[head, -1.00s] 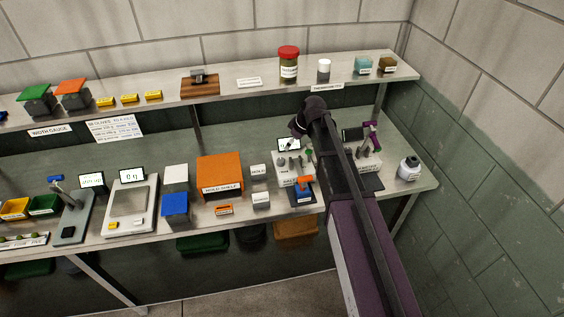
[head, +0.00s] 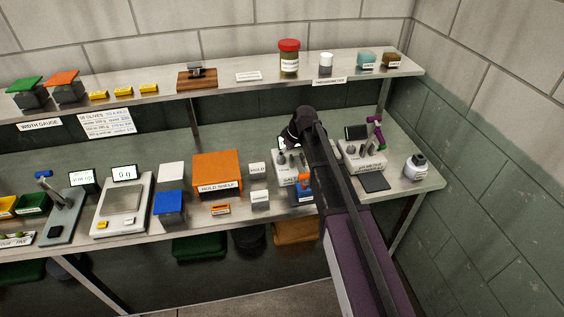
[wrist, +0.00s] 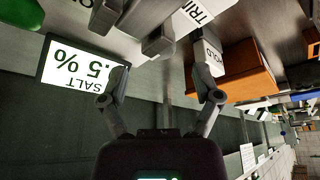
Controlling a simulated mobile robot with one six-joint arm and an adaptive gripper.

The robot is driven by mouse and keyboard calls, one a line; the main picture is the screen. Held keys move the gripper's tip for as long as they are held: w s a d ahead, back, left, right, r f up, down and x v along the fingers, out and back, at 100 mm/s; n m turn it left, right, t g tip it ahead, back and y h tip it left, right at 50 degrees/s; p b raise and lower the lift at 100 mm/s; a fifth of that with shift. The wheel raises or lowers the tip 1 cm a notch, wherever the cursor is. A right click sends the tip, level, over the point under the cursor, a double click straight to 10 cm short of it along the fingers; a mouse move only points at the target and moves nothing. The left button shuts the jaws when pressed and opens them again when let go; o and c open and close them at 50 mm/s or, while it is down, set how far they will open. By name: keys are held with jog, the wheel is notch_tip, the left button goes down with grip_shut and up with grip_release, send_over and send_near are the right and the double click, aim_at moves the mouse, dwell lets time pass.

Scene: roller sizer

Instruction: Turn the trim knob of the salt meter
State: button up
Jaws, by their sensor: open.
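The salt meter (head: 285,174) stands on the bench, pale, with short posts on top, partly hidden behind my arm. In the wrist view its screen (wrist: 78,66) appears upside down and reads SALT and a value ending in .5 %. A grey knob (wrist: 158,42) stands beyond and between my fingers, near a label (wrist: 197,12) starting TRI. Another grey post (wrist: 105,16) is to its left. My gripper (wrist: 161,78) is open, with nothing between its fingers. In the head view my gripper (head: 299,130) is above the back of the meter, its fingertips hard to see.
The HOLD block (head: 257,169) and orange hold shelf (head: 217,172) are left of the meter. The upper shelf (head: 245,86) runs behind.

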jog(key=shift+b+x, duration=1.5)
jog(key=shift+x, duration=0.45)
grip_shut()
